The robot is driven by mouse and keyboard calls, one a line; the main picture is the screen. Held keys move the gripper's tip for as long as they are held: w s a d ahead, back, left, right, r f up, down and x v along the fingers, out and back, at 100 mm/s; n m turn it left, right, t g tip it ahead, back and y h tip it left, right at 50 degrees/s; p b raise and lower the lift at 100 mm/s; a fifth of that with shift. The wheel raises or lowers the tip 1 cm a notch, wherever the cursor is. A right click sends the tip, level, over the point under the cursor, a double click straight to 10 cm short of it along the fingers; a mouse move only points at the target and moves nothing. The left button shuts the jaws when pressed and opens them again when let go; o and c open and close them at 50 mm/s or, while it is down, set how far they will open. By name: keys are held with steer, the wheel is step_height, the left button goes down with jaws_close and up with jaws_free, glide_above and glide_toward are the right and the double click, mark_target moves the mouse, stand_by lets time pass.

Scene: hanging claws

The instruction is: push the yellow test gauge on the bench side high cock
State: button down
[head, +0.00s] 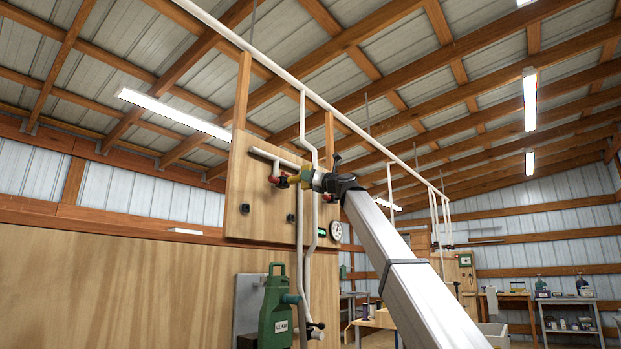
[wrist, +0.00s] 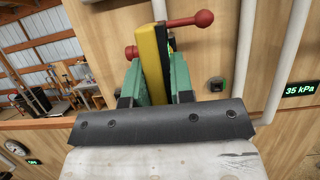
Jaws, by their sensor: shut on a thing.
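My gripper (head: 318,181) is raised in front of the wooden panel. Its green fingers, clear in the wrist view (wrist: 160,75), are shut on the yellow test gauge (wrist: 152,60), a yellow block with a dark side. A cock with a red lever (wrist: 192,20) sits beyond the gauge's upper end; in the head view red parts of a cock (head: 283,181) are close left of the gauge. Whether the gauge touches the cock is hidden.
The wooden panel (head: 248,200) carries white pipes (head: 300,235), a round dial (head: 336,231) and a green display reading 35 kPa (wrist: 299,89). A green unit labelled CLAW (head: 275,312) hangs below. Benches (head: 565,303) stand far right.

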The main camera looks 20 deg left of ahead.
steer(key=shift+a, duration=0.25)
steer(key=c, duration=0.9)
jaws_free()
steer(key=shift+d, duration=0.1)
steer(key=v, duration=1)
steer(key=shift+d, duration=0.3)
steer(key=shift+f, duration=0.15)
